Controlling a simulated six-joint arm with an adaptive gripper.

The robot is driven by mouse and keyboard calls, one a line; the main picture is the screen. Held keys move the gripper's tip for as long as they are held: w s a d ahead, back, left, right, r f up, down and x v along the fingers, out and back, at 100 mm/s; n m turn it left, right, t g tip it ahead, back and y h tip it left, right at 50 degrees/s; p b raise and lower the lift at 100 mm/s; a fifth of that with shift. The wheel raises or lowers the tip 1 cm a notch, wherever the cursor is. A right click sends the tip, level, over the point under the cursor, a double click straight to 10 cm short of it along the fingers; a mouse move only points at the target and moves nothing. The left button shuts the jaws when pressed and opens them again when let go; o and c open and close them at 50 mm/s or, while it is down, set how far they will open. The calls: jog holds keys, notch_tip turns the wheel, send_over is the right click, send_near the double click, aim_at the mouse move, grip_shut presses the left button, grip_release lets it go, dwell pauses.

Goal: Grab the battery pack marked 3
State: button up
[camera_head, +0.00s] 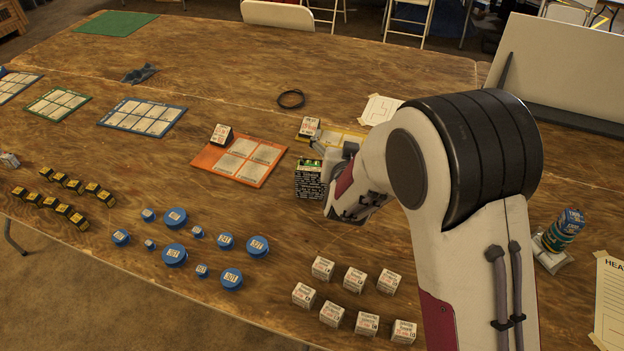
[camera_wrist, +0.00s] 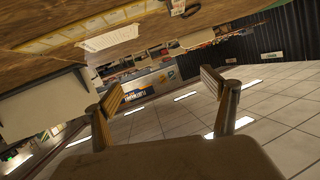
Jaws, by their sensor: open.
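Several small white boxes with printed labels (camera_head: 357,280) stand in two rows at the front middle of the table in the head view. A similar box (camera_head: 221,134) sits on the orange card, and another (camera_head: 309,127) sits on the yellow card. A dark box with white print and a green top (camera_head: 308,180) stands beside my wrist. I cannot read a 3 on any of them, so I cannot tell which is the battery pack marked 3. My gripper (camera_wrist: 163,89) is open and empty in the wrist view.
Blue round pieces (camera_head: 174,254) and yellow-black blocks (camera_head: 77,219) lie at the left. An orange card (camera_head: 238,159) and a blue-edged card (camera_head: 143,116) lie behind them. A blue can-like stack (camera_head: 565,230) stands at the right. The back middle of the table is mostly clear.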

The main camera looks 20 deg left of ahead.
aim_at(311, 174)
jog(key=shift+s+a+f+n+t, duration=0.2)
jog(key=shift+s+a+f+t, duration=0.65)
jog(key=shift+f, duration=1.45)
jog(key=shift+s+a+f+n+t, duration=0.3)
jog(key=shift+s+a+f, duration=0.5)
jog(key=shift+a+f, duration=1.15)
jog(key=shift+s+a+f+n+t, duration=0.1)
jog(key=shift+s+a+f+t, duration=0.65)
jog(key=shift+f, duration=1.85)
jog(key=shift+a, duration=0.1)
jog(key=shift+x, duration=1.25)
jog(key=shift+w, duration=0.1)
jog(key=shift+a+f+x, duration=0.1)
jog(key=shift+x, duration=1.15)
jog(key=shift+a+f+x, duration=0.1)
jog(key=shift+x, duration=1.15)
